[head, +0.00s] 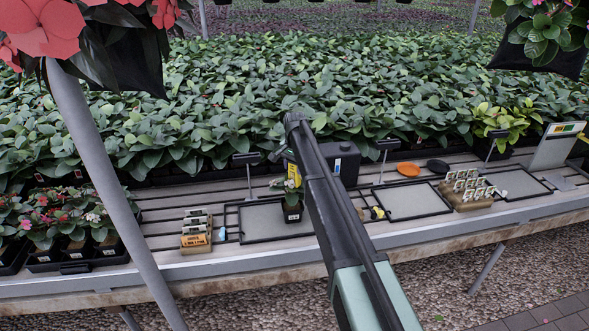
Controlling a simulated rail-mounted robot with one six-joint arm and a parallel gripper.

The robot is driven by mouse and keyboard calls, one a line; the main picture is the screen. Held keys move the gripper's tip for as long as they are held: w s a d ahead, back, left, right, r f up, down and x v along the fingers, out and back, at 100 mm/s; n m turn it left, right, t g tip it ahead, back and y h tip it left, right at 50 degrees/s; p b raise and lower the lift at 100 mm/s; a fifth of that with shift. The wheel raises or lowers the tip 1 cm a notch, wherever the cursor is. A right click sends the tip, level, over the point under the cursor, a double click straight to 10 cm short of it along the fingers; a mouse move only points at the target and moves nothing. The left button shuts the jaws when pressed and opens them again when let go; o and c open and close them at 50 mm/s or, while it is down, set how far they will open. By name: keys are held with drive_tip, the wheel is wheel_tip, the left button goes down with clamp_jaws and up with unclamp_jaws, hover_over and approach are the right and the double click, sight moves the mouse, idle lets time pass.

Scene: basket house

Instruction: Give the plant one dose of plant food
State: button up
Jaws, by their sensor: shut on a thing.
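A small potted plant (291,207) with pale flowers stands upright in a black pot on a grey mat (262,222) with a black frame. My arm crosses the view in front of the plant's right side. My gripper (284,153) is mostly hidden behind the arm; only a dark edge shows above the plant. It is shut on what seems to be a yellow object (291,169), just above or behind the leaves. Whether the object touches the plant I cannot tell. A black container (341,160) with a white and blue label stands behind the arm; I cannot tell whether it holds plant food.
A yellow and black item (377,212) lies beside a second mat (414,201). An orange dish (407,169), a dark dish (437,166) and a rack of cards (469,190) lie right. Flower pots (75,248) crowd the left.

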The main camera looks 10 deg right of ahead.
sight(295, 181)
drive_tip(key=shift+f+b, duration=3)
drive_tip(key=shift+f+b, duration=0.45)
drive_tip(key=shift+b, duration=0.05)
wheel_tip(295, 181, up, 7)
drive_tip(key=p, duration=0.7)
drive_tip(key=shift+r, duration=0.1)
